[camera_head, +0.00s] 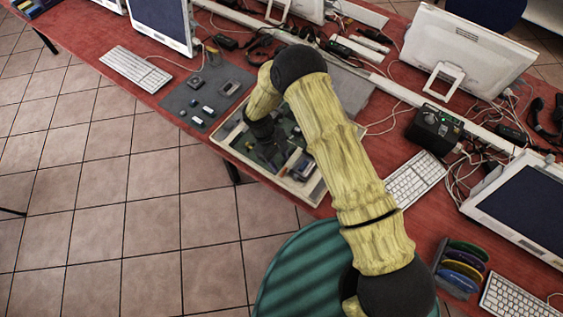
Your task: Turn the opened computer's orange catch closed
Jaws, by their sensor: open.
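The opened computer (262,173) lies flat on the red table, a shallow case with a pale rim and green boards and parts inside. My gripper (268,143) is dark and points down over the left part of the case. It is open, but its fingertips are small and blend with the dark parts below, so I cannot tell whether they touch anything. I cannot make out the orange catch; it may be hidden by my gripper or arm. My yellow arm covers the right side of the case.
A grey mat (182,98) with small parts lies left of the case. A white keyboard (415,179) and a black box (434,130) with a green light are to the right. Cables and monitors fill the back. A green round seat (300,270) stands in front of the table.

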